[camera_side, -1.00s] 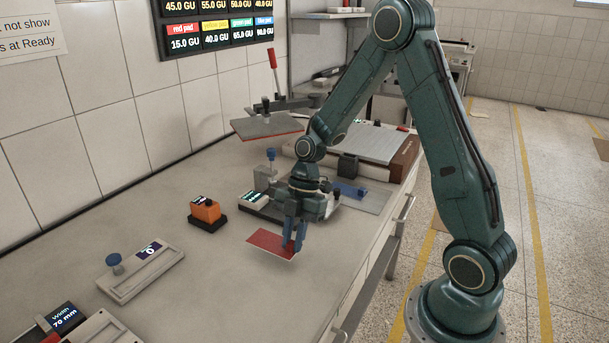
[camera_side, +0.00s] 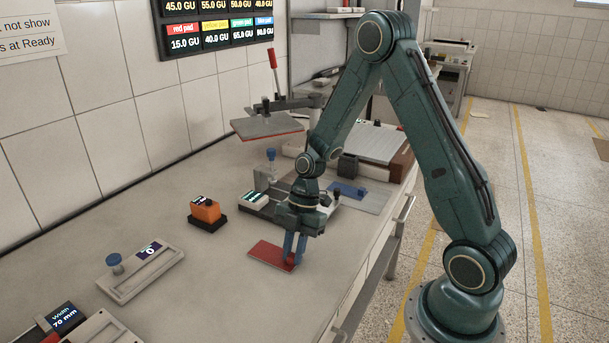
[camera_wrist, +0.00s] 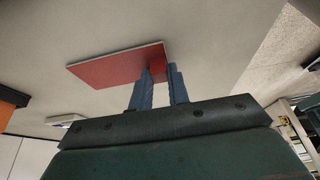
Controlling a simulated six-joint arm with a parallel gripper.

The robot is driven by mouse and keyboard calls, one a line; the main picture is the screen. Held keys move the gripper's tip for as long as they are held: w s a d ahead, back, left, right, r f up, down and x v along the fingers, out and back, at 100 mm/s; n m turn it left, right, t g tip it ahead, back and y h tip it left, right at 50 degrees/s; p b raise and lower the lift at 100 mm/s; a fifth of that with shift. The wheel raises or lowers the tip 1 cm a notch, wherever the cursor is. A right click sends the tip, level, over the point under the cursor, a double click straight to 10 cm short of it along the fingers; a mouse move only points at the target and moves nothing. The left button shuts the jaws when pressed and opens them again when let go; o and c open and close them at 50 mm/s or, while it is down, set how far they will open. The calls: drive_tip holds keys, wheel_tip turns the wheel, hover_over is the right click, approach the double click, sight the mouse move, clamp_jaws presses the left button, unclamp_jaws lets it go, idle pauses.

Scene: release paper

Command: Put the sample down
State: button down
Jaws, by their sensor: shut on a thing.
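The sample is a flat red sheet with a pale edge (camera_side: 268,254), low over the grey bench top near its front edge. It lies nearly flat; I cannot tell for sure whether it touches the bench. My gripper (camera_side: 292,262) points down with its blue fingers shut on the sheet's right end. In the wrist view the red sheet (camera_wrist: 115,66) extends left from the fingers (camera_wrist: 158,70), which cover part of its near edge.
An orange device (camera_side: 206,211) stands left of the sheet. A grey gauge with a blue knob (camera_side: 140,271) lies at front left. Behind my gripper are a grey device (camera_side: 254,200) and a blue block (camera_side: 347,190). The bench around the sheet is clear.

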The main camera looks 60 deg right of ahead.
drive_tip(key=shift+f, duration=0.15)
drive_tip(key=c, duration=1.3)
unclamp_jaws()
drive_tip(key=shift+c, duration=0.2)
drive_tip(key=shift+r, duration=0.2)
drive_tip(key=v, duration=1.2)
